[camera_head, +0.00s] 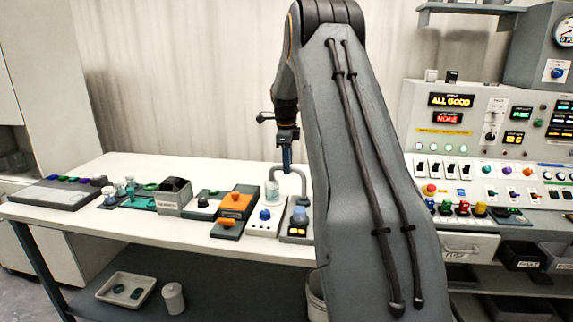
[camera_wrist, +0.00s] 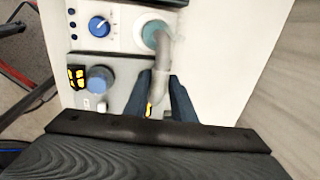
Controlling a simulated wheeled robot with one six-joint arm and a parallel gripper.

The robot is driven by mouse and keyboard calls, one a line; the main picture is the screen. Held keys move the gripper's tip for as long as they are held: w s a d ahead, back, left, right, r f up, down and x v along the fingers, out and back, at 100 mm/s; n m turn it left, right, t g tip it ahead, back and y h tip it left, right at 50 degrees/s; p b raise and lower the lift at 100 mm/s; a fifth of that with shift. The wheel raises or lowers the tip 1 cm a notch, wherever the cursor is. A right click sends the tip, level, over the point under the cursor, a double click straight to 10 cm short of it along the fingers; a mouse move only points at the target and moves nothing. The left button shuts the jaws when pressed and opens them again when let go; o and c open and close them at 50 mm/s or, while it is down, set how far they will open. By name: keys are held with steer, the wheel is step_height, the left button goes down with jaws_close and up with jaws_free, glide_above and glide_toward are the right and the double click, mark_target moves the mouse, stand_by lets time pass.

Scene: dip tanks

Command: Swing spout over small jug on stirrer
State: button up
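The small jug (camera_head: 271,191) is clear and stands on the white stirrer (camera_head: 253,228), which has a blue knob. In the wrist view, the jug (camera_wrist: 155,34) shows as a teal round at the stirrer's edge. The grey curved spout (camera_head: 302,180) rises from the dark tap unit beside the stirrer. In the wrist view, the spout (camera_wrist: 161,78) reaches up to the jug, and its end overlaps the jug. My gripper (camera_head: 287,168) is just above the spout's bend, pointing down. In the wrist view, the fingers of my gripper (camera_wrist: 162,84) are apart, one on each side of the spout; contact is unclear.
The tap unit (camera_head: 297,229) has a blue knob and a lit display. An orange-topped device (camera_head: 236,203) stands left of the stirrer, with more devices beyond it. A control panel (camera_head: 490,160) stands at the right. The table's back strip (camera_head: 200,170) is bare.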

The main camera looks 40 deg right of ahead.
steer(key=o, duration=0.3)
steer(key=shift+d, duration=0.3)
steer(key=shift+o, duration=0.4)
steer(key=shift+a, duration=0.25)
step_height(320, 180, up, 8)
steer(key=s+a+b, duration=0.1)
steer(key=b, duration=0.1)
steer(key=shift+f, duration=0.15)
steer(key=s+a+f+n, duration=0.3)
steer(key=a+n, duration=0.1)
steer(key=a, duration=0.2)
steer(key=s+a+f+n+y, duration=0.1)
steer(key=s+a+f+n, duration=0.2)
steer(key=a, duration=0.4)
steer(key=s+a+f+n, duration=0.2)
steer(key=s+a+n, duration=0.1)
steer(key=a+n, duration=0.25)
steer(key=s+a+f+n, duration=0.5)
steer(key=s+a+n, duration=0.2)
steer(key=s, duration=0.4)
steer(key=s+a+f+n, duration=0.4)
steer(key=s+a+n, duration=0.3)
steer(key=s, duration=0.5)
steer(key=shift+a+f+g+y, duration=0.3)
steer(key=shift+a+f, duration=0.05)
steer(key=shift+a, duration=0.2)
